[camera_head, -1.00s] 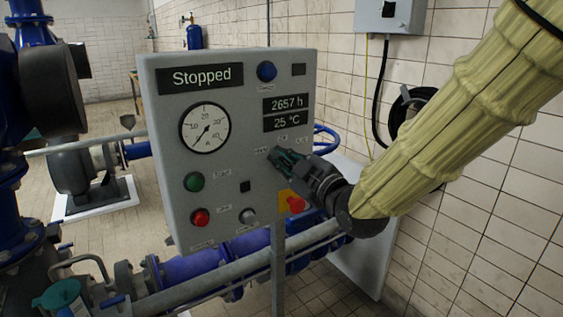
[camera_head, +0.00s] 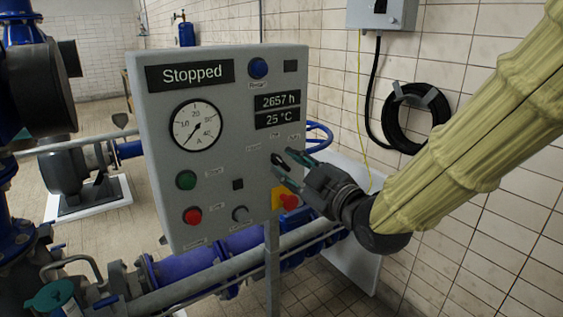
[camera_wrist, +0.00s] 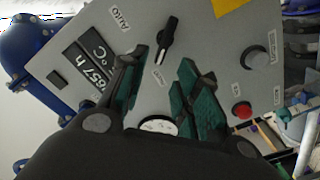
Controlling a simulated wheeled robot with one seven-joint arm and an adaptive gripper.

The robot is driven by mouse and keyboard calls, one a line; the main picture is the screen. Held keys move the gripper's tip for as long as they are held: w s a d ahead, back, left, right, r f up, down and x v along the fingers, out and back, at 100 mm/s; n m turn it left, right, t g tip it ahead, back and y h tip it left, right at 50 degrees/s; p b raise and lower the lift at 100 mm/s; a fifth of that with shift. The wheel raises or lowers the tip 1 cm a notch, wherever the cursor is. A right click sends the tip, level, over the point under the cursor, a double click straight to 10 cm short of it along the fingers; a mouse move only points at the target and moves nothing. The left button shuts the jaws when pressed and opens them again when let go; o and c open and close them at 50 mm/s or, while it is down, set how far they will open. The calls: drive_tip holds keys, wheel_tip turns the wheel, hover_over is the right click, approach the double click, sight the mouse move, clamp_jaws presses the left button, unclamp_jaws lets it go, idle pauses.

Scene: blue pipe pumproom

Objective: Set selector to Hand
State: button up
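The selector is a black elongated knob on the grey control panel (camera_head: 215,215). In the wrist view, the selector (camera_wrist: 168,40) lies just beyond my fingertips, with a pale mark towards its lower end. That end points at a small label between my fingers, which seems to read Hand. The AUTO label (camera_wrist: 122,17) is at its upper left. In the head view, the selector (camera_head: 278,161) is partly behind my fingers. My gripper (camera_head: 284,168) is open and empty, standing off the panel; its green-padded fingers also spread in the wrist view (camera_wrist: 162,82).
The panel's display (camera_head: 189,75) reads "Stopped". A red emergency knob (camera_head: 289,202) on a yellow plate sits just below my gripper. Green (camera_head: 186,180) and red (camera_head: 193,216) buttons are at the panel's left. A tiled wall with a hose coil (camera_head: 410,118) stands at the right.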

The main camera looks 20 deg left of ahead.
drive_tip(key=v, duration=0.6)
drive_tip(key=shift+s+d, duration=0.15)
drive_tip(key=shift+d, duration=0.15)
drive_tip(key=shift+f, duration=0.1)
drive_tip(key=d+f+m+g+h, duration=0.1)
drive_tip(key=d+f+m+h, duration=0.3)
drive_tip(key=f, duration=0.8)
drive_tip(key=d+f+m+g+h, duration=0.1)
drive_tip(key=d+f+m+h, duration=0.15)
drive_tip(key=d+f, duration=0.65)
drive_tip(key=d+f+m+g+h, duration=0.15)
drive_tip(key=f+m, duration=0.35)
drive_tip(key=f, duration=1)
drive_tip(key=s+d+f+m+g+h, duration=0.1)
drive_tip(key=s+d+f+m+h, duration=0.1)
drive_tip(key=s+d+f, duration=0.45)
drive_tip(key=s+d+f+m+g+h, duration=0.1)
drive_tip(key=s+d+f+m+g, duration=0.15)
drive_tip(key=f, duration=0.65)
drive_tip(key=s+d+f+m+g+h, duration=0.1)
drive_tip(key=s+d+f, duration=0.3)
drive_tip(key=s, duration=0.5)
drive_tip(key=s+d+f+m+g+h, duration=0.2)
drive_tip(key=s+d+f+g, duration=0.1)
drive_tip(key=s+d+f, duration=0.2)
drive_tip(key=s+f, duration=0.2)
drive_tip(key=s, duration=0.2)
drive_tip(key=shift+s+d+f, duration=0.3)
drive_tip(key=shift+s+d, duration=0.05)
drive_tip(key=shift+c, duration=0.4)
